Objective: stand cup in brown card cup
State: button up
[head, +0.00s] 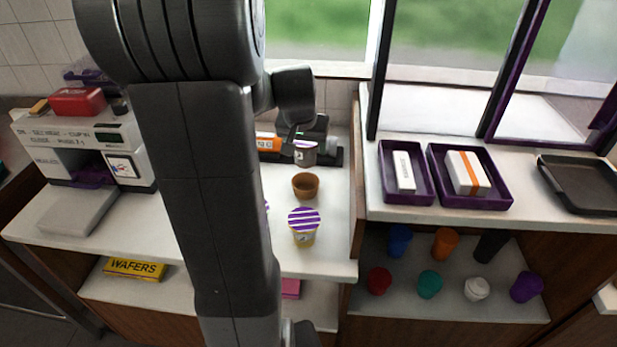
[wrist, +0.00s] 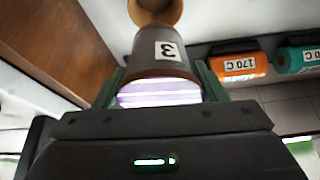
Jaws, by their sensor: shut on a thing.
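The brown card cup (head: 305,186) stands upright and open on the white counter; its brown rim also shows at the top of the wrist view (wrist: 157,10). My gripper (head: 305,140) is shut on a dark cup (head: 305,156) with a white label. In the wrist view this held cup (wrist: 150,62) shows a "3" label and a purple-and-white striped lid between the green fingers. In the head view the held cup is just behind the card cup and appears apart from it. Its height above the counter is hard to tell.
Another cup with a purple-striped lid (head: 304,228) stands in front of the card cup. Behind is a dark rack with an orange labelled item (head: 268,142). A wooden side panel (head: 357,190) rises at the right. My arm hides the counter's middle.

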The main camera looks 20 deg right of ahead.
aim_at(303, 160)
notch_tip(303, 160, down, 9)
jog(key=shift+r, duration=0.1)
jog(key=shift+s+a+f, duration=0.2)
jog(key=shift+s+f, duration=0.15)
jog(key=shift+f, duration=0.15)
jog(key=shift+s+f+b, duration=0.15)
jog(key=shift+f+b, duration=0.35)
jog(key=shift+b, duration=0.2)
jog(key=o, duration=1.1)
jog(key=shift+w, duration=0.25)
jog(key=shift+r+p, duration=0.1)
jog(key=shift+p, duration=0.2)
jog(key=shift+r+p, duration=0.5)
jog(key=shift+r, duration=0.1)
jog(key=v, duration=1.1)
jog(key=shift+r, duration=0.45)
jog(key=shift+w+f, duration=0.1)
